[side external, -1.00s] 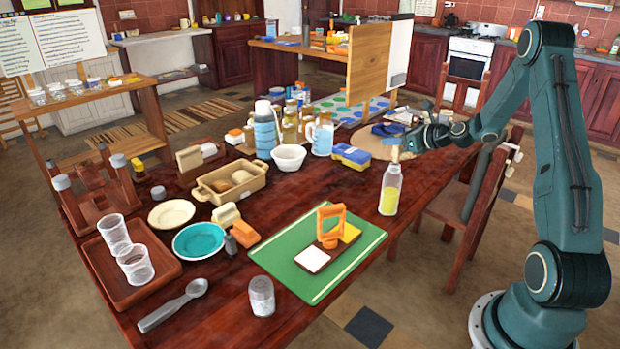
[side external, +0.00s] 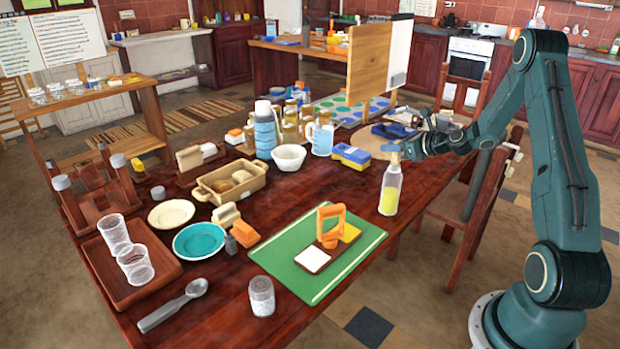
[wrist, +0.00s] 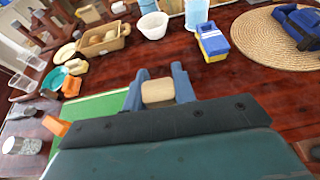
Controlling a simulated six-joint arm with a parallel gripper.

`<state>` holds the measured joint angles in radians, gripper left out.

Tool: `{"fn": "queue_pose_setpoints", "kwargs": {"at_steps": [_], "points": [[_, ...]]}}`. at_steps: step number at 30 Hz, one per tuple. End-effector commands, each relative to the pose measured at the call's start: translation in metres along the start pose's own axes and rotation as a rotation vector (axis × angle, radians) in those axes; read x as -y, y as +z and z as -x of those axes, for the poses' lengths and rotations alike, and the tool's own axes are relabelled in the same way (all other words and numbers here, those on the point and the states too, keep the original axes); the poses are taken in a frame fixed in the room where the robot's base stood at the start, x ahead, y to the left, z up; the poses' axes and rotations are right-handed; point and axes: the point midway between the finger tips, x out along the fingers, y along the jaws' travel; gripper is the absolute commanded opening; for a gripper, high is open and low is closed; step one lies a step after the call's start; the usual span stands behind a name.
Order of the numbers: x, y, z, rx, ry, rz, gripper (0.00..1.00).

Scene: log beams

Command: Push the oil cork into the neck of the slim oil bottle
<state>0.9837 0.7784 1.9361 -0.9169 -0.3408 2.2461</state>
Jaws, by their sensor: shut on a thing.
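The slim oil bottle (side external: 390,190) stands upright on the dark red table, to the right of the green mat, with yellow oil in its lower part. My gripper (side external: 393,150) is right over the bottle's neck. In the wrist view its two blue fingers are shut on the tan oil cork (wrist: 158,93). In the side view the cork (side external: 394,157) is small and mostly hidden at the top of the neck; I cannot tell how deep it sits. The bottle is hidden in the wrist view.
A blue-yellow sponge (side external: 351,156) and a round woven mat (side external: 368,142) lie behind the bottle. The green mat (side external: 290,268) holds an orange-handled item (side external: 331,226). A white bowl (side external: 288,157) stands farther left. The table around the bottle's base is clear.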

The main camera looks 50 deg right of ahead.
Motion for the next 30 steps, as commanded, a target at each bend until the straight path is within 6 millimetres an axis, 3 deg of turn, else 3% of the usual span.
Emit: {"fn": "queue_pose_setpoints", "kwargs": {"at_steps": [19, 20, 23, 29, 30], "points": [[0.0000, -0.0088, -0.0034, -0.001, -0.001, 0.000, 0.05], [0.0000, -0.0089, -0.0035, -0.001, -0.001, 0.000, 0.30], [-0.0001, -0.0089, -0.0035, -0.001, 0.000, 0.000, 0.50], [-0.0001, -0.0085, -0.0034, 0.000, 0.000, 0.000, 0.52], [-0.0001, -0.0086, -0.0034, 0.000, 0.000, 0.000, 0.56]]}}
